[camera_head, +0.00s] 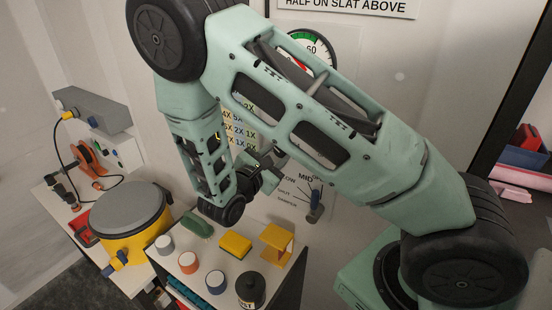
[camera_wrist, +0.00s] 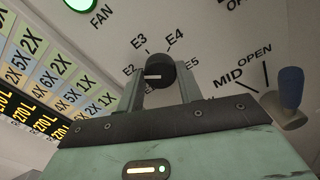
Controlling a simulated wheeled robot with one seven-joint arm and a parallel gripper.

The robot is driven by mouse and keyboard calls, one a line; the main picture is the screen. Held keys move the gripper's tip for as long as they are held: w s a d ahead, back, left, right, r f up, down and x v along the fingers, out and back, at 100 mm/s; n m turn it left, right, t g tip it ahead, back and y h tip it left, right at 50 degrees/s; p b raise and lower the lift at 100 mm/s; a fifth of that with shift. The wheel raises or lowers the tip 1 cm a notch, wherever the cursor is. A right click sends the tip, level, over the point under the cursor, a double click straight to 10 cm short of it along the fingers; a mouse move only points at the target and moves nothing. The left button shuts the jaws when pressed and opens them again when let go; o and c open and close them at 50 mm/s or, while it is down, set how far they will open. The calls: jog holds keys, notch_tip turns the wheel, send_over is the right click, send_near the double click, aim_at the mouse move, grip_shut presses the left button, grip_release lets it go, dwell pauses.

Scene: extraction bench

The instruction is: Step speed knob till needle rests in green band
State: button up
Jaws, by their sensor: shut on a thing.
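The speed knob (camera_wrist: 162,66) is black with a white pointer line, in the middle of the wrist view, on a white panel with labels E2, E3, E4 and E5 around it. Its pointer line points left, near E2. My gripper (camera_wrist: 160,94) has one finger on each side of the knob and is shut on it. In the head view my gripper (camera_head: 262,172) is at the panel, and the knob is hidden there. The round gauge (camera_head: 317,45) shows behind my arm, with a green band at its top and 60 on its face. My arm covers part of it, and I cannot make out the needle.
A blue-handled lever (camera_wrist: 290,88) sits close on the right, by MID and OPEN. A green FAN light (camera_wrist: 78,4) is at upper left.

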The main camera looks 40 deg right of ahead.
jog(key=m+b, duration=0.2)
jog(key=b, duration=0.1)
jog(key=shift+f+b, duration=0.3)
jog(key=shift+f, duration=0.1)
jog(key=m+b, duration=0.4)
jog(key=b, duration=0.1)
jog(key=m+b, duration=0.3)
jog(key=b, duration=0.1)
jog(key=shift+b, duration=0.35)
jog(key=shift+r+m+b, duration=0.2)
jog(key=shift+m+b, duration=0.7)
jog(key=shift+b, duration=0.25)
jog(key=shift+r, duration=0.1)
jog(key=o, duration=1)
jog(key=shift+a, duration=0.1)
jog(key=b+v, duration=0.5)
jog(key=v, duration=1.2)
jog(key=shift+s+a, duration=0.1)
jog(key=shift+s, duration=0.05)
